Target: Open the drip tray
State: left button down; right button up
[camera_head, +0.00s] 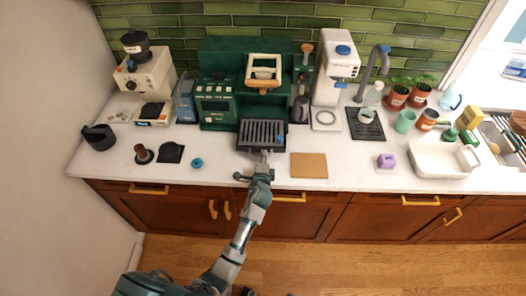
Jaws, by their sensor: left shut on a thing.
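The green espresso machine (218,103) stands against the tiled wall. Its dark drip tray (255,132), with a slatted grate, sits at the front of the machine and reaches forward over the counter. My left gripper (263,158) is at the middle of the tray's front edge. It is shut on the tray there, though the fingers are small and the exact contact is hard to see. A small blue spot shows on the right part of the grate. My right gripper is not in view.
A brown mat (309,165) lies right of the gripper. A blue ring (197,163) and a tamper (143,154) lie to the left. A white grinder (146,75) stands at back left, a white dispenser (335,65) to the right. The counter's front strip is mostly clear.

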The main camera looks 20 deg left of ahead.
pick_arm(q)
jog(key=shift+w+a+f, duration=0.1)
jog(key=shift+f, duration=0.15)
jog(key=shift+d+r, duration=0.1)
jog(key=shift+d, duration=0.1)
jog(key=c, duration=1.4)
grip_release()
jog(key=shift+o, duration=1)
jog(key=shift+d, duration=0.1)
jog(key=shift+s+r, duration=0.1)
jog(key=shift+s, duration=0.15)
jog(key=v, duration=1.1)
jog(key=shift+s+d, duration=0.15)
jog(key=shift+d, duration=0.1)
